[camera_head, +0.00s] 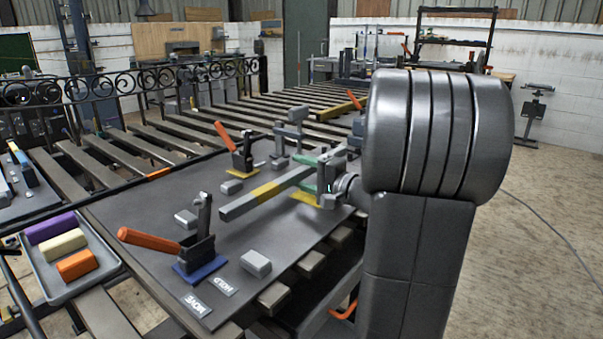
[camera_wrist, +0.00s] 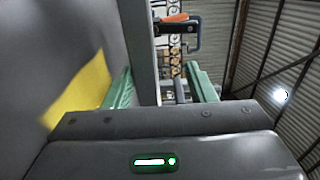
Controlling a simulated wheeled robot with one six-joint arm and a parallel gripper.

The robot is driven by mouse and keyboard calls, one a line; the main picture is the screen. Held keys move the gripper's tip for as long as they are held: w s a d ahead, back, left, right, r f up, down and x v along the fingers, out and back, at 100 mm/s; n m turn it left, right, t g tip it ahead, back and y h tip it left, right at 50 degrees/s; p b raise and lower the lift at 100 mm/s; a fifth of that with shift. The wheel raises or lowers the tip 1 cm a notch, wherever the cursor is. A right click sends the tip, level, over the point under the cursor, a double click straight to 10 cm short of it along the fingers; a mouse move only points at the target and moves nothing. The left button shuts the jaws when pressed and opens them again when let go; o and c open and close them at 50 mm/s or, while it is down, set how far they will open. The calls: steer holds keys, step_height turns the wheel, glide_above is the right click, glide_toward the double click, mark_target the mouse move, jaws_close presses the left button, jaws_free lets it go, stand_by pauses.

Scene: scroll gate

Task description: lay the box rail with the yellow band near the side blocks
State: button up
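The grey box rail (camera_head: 237,206) with a yellow band (camera_head: 266,190) extends over the dark table (camera_head: 140,225), from the middle toward my gripper. I cannot tell whether it touches the table. Small light grey side blocks stand apart on the table, one at the front (camera_head: 256,263), one left of the rail (camera_head: 186,218) and one behind it (camera_head: 231,187). My gripper (camera_head: 306,178) has green fingers on either side of the rail's right part. In the wrist view the rail (camera_wrist: 140,45) lies between the fingers (camera_wrist: 160,78), near the left one, with a gap at the right one. The gripper looks open.
An orange-handled clamp on a blue pad (camera_head: 200,268) stands at the front; another orange-handled clamp (camera_head: 241,155) stands behind. A yellow pad (camera_head: 311,201) lies below my gripper. A tray (camera_head: 62,290) with purple, cream and orange blocks sits left. HOLD and MOVE labels lie in front.

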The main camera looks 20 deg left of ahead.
steer(key=p+v, duration=0.1)
steer(key=v, duration=1.2)
steer(key=shift+s+d, duration=0.1)
steer(key=shift+d, duration=0.1)
steer(key=shift+x, duration=2.8)
steer(key=shift+r, duration=0.15)
steer(key=shift+r, duration=0.1)
steer(key=v, duration=0.5)
steer(key=shift+f, duration=0.2)
steer(key=b+x, duration=0.1)
steer(key=x, duration=0.9)
steer(key=shift+w+a, duration=0.3)
steer(key=shift+a, duration=0.4)
